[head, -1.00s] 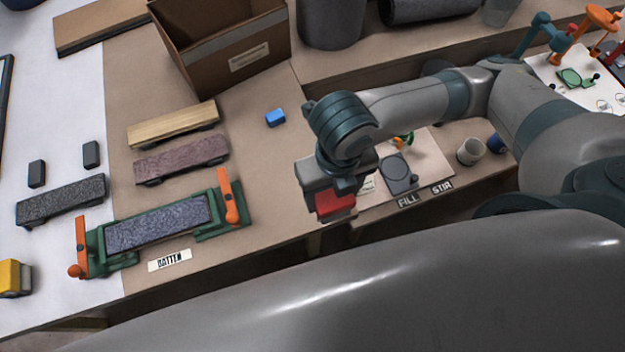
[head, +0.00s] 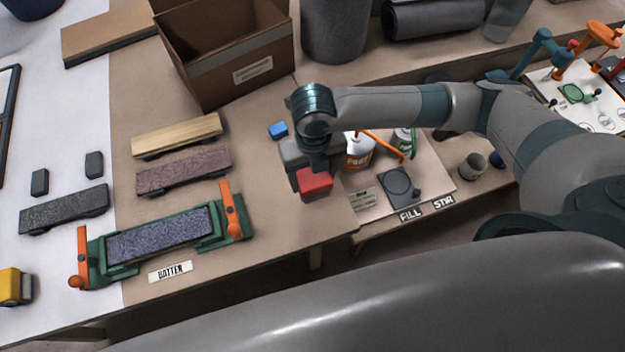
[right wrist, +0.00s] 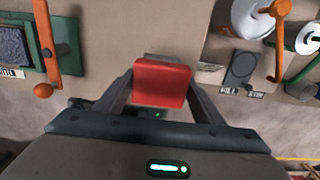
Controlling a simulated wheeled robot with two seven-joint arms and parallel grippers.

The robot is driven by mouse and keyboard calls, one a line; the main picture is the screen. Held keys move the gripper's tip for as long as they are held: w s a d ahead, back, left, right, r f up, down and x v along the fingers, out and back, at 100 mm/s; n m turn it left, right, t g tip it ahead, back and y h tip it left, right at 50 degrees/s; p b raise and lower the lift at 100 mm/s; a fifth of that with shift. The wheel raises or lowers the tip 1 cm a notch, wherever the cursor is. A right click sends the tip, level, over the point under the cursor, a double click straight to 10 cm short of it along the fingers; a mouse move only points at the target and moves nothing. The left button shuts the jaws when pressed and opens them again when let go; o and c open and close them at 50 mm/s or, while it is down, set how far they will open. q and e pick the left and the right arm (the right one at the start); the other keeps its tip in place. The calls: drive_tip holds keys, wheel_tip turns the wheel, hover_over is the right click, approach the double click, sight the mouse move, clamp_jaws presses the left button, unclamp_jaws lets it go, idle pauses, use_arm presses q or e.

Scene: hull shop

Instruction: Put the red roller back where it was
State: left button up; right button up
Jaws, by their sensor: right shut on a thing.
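The red roller (head: 314,185) shows as a boxy red piece between the jaws of my right gripper (head: 311,178), near the front edge of the brown bench top. In the right wrist view the red roller (right wrist: 161,83) is squarely between the two fingers of the gripper (right wrist: 160,95), which is shut on it. The gripper points down and hides part of the roller's top. I cannot tell from these views whether the roller touches the bench. My left gripper is not in view.
Left stands a green clamp fixture (head: 124,271) with orange levers, by the BATTEN label (head: 170,271). A blue block (head: 278,130) and cardboard box (head: 225,80) lie behind the gripper. Bench between fixture and gripper is clear.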

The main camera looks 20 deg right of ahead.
drive_tip(key=shift+w+f, duration=0.1)
drive_tip(key=shift+w, duration=0.1)
drive_tip(key=shift+f+p, duration=0.7)
drive_tip(key=shift+f, duration=1.3)
drive_tip(key=shift+f, duration=0.15)
